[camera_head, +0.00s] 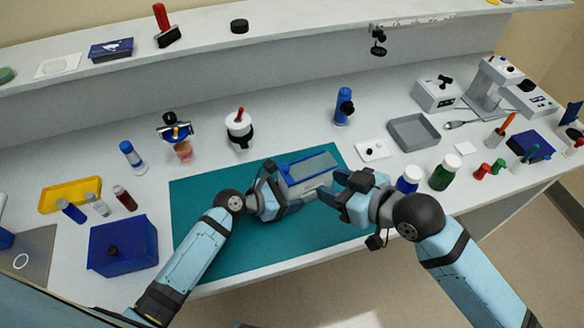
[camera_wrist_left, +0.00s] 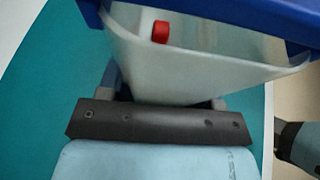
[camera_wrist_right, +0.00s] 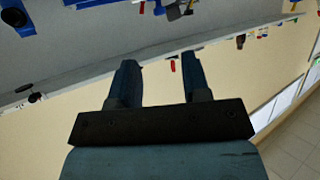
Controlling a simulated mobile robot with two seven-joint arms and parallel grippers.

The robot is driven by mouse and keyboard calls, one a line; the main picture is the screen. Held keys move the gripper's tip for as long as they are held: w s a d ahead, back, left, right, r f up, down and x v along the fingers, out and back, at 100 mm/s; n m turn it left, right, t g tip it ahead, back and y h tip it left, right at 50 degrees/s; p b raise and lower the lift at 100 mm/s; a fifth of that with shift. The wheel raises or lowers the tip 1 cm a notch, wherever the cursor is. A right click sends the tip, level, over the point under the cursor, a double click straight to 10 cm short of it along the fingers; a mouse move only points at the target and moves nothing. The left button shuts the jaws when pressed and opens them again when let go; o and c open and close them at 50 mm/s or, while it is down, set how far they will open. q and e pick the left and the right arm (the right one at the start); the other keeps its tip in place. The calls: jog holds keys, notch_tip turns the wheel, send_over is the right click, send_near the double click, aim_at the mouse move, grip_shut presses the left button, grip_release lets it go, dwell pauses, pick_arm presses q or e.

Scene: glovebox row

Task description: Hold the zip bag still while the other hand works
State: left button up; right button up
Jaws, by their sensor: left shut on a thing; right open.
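The zip bag (camera_head: 309,172) is a pale, translucent bag with a blue top edge, above the teal mat (camera_head: 215,235). My left gripper (camera_head: 284,188) is shut on its near left part. In the left wrist view the bag wall (camera_wrist_left: 200,70) fills the space ahead of the fingers, with a blue rim (camera_wrist_left: 240,18) along the top. A small red piece (camera_wrist_left: 161,32) shows within the bag's opening. My right gripper (camera_head: 331,187) is beside the bag's right end, open. The right wrist view shows its two fingers (camera_wrist_right: 160,85) apart with nothing between them.
A blue box (camera_head: 125,240), a yellow tray (camera_head: 68,194) and several vials stand at left. A grey tray (camera_head: 413,132), a green-bodied bottle (camera_head: 446,173) and a blue-bodied bottle (camera_head: 408,180) are at right. The mat's front part is clear.

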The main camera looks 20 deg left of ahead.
aim_at(287, 168)
jog(key=x, duration=1.1)
jog(key=shift+w+a+f, duration=0.1)
jog(key=shift+a+f, duration=0.15)
jog(key=shift+a, duration=0.05)
grip_shut()
